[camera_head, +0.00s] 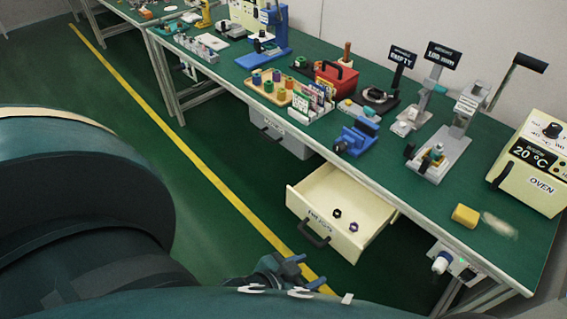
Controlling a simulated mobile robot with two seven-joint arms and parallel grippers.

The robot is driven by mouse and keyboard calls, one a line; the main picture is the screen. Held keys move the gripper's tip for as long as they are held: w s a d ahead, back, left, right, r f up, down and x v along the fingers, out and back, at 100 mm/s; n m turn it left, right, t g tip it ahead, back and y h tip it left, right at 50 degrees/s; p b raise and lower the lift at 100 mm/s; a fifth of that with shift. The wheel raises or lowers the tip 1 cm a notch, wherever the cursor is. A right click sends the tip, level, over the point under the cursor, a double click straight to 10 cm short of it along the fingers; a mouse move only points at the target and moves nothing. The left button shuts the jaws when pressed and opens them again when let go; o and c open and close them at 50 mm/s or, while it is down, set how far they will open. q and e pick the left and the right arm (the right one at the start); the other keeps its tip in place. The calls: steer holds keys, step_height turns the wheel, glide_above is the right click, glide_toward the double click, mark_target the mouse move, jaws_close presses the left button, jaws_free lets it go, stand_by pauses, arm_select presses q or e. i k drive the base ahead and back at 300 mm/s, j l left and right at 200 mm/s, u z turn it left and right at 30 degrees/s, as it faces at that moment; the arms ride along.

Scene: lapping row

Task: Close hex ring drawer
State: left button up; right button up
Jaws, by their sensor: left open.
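The cream hex ring drawer (369,244) is pulled open under the front edge of the workbench. Its labelled front faces the lower left and carries a dark bar handle (314,235). Two small dark rings (345,220) lie on the drawer floor. My left gripper (308,271) is open, at the bottom middle of the head view. It appears below the drawer front in the picture, apart from the handle, with nothing seen between its fingers. My right gripper is not in view.
The green-topped workbench (400,190) holds a blue vise (357,137), a press, a yellow block (465,215) and an oven (530,160). A grey drawer unit (280,133) hangs left of the open drawer. A switch box (452,264) sits at right. The floor before the drawer is clear.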

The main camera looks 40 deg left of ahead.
mark_target(314, 200)
steer(key=k+u, duration=0.15)
steer(key=u, duration=0.2)
steer(key=k+u, duration=0.1)
steer(key=u, duration=0.2)
steer(key=i+l+u, duration=0.15)
steer(key=l, duration=0.3)
steer(key=l+u, duration=0.1)
steer(key=l, duration=0.35)
steer(key=i, duration=0.05)
